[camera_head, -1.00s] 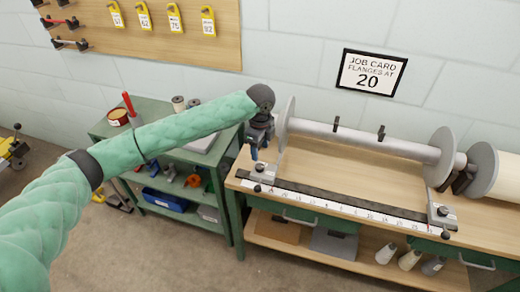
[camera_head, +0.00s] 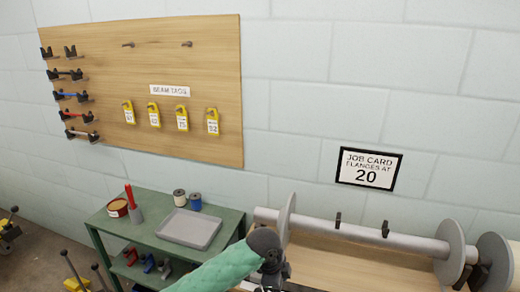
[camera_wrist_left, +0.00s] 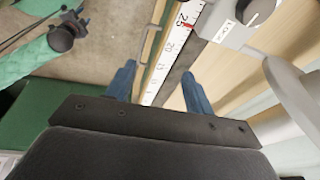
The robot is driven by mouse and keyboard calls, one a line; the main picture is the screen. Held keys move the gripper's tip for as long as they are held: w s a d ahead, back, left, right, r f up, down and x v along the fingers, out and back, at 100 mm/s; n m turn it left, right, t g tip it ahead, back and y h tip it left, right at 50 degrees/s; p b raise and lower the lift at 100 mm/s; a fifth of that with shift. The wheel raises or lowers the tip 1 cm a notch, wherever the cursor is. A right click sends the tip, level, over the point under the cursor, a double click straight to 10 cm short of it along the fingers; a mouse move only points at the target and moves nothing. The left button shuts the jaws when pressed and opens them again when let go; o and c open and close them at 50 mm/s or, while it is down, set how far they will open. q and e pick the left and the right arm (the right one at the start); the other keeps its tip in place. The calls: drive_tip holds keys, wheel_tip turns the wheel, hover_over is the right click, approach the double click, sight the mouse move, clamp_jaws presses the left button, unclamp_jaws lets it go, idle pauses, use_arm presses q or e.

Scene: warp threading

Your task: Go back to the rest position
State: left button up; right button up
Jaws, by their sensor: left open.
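My left arm enters the head view from the bottom, with its dark gripper (camera_head: 270,272) low in the picture in front of the beam's left flange (camera_head: 286,216). In the left wrist view the two blue fingers (camera_wrist_left: 160,78) are apart with nothing between them. The white ruler (camera_wrist_left: 172,50) of the bench passes behind them. A green sleeve with a dark wrist (camera_wrist_left: 62,38) at the upper left looks like my right arm; its jaws are too unclear to read. The beam (camera_head: 350,232) lies across the bench with a second flange (camera_head: 449,248) on its right.
A green cart (camera_head: 140,234) with a grey tray (camera_head: 189,228), spools and a red-handled tool stands left of the bench. A pegboard (camera_head: 215,75) with yellow tags hangs on the wall. The job card (camera_head: 368,168) reads 20.

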use_arm(q)
drive_tip(key=s+a+f+n+t+y, duration=0.1)
drive_tip(key=s+a+f+n, duration=0.2)
drive_tip(key=s+a+n, duration=0.45)
drive_tip(key=s+a+f+n+t+y, duration=0.1)
drive_tip(key=s+a+f+n, duration=0.3)
drive_tip(key=s+a, duration=0.7)
drive_tip(key=s+a+f+n+t+y, duration=0.1)
drive_tip(key=s+a+f+n, duration=0.1)
drive_tip(key=s+a+n, duration=0.6)
wheel_tip(320, 180, down, 24)
drive_tip(key=g, duration=0.1)
drive_tip(key=shift+d+f+m, duration=0.2)
drive_tip(key=shift+d+m, duration=0.25)
drive_tip(key=shift+g, duration=0.5)
drive_tip(key=s+f, duration=0.2)
drive_tip(key=f, duration=0.4)
drive_tip(key=s+f, duration=0.2)
drive_tip(key=f, duration=0.5)
drive_tip(key=s+d+f, duration=0.1)
drive_tip(key=s+f, duration=0.1)
drive_tip(key=f, duration=0.4)
drive_tip(key=shift+s+f, duration=0.25)
drive_tip(key=shift+s, duration=0.05)
drive_tip(key=shift+c, duration=0.2)
